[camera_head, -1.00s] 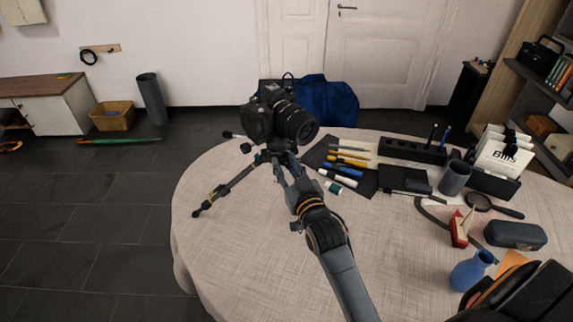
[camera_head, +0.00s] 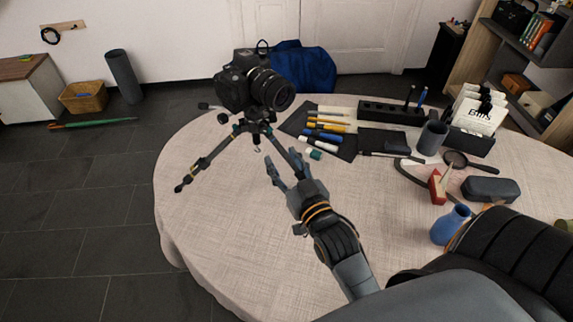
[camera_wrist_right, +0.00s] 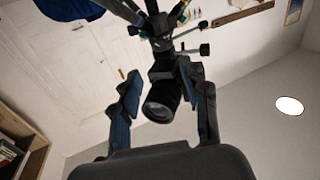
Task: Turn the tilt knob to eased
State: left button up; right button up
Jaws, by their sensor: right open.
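A black camera (camera_head: 255,80) sits on a tripod (camera_head: 214,152) on the table, its lens toward the right front. Below the camera, a handle with a dark grip (camera_head: 207,106) and a round dark knob (camera_head: 222,118) stick out to the left of the tripod head. I cannot read which setting either is at. My right gripper (camera_head: 283,165) is open and empty, in front of and below the tripod head, apart from the knobs. In the right wrist view, the picture is inverted; the lens (camera_wrist_right: 163,100) appears between the spread fingers, and knobs (camera_wrist_right: 203,49) show beyond. My left gripper is out of view.
The round table (camera_head: 225,225) is clear at the front left. A blue bag (camera_head: 305,68) lies behind.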

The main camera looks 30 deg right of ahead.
aim_at(223, 118)
jog(key=k+j, duration=0.2)
jog(key=j, duration=0.2)
jog(key=k+j, duration=0.45)
jog(key=j, duration=0.3)
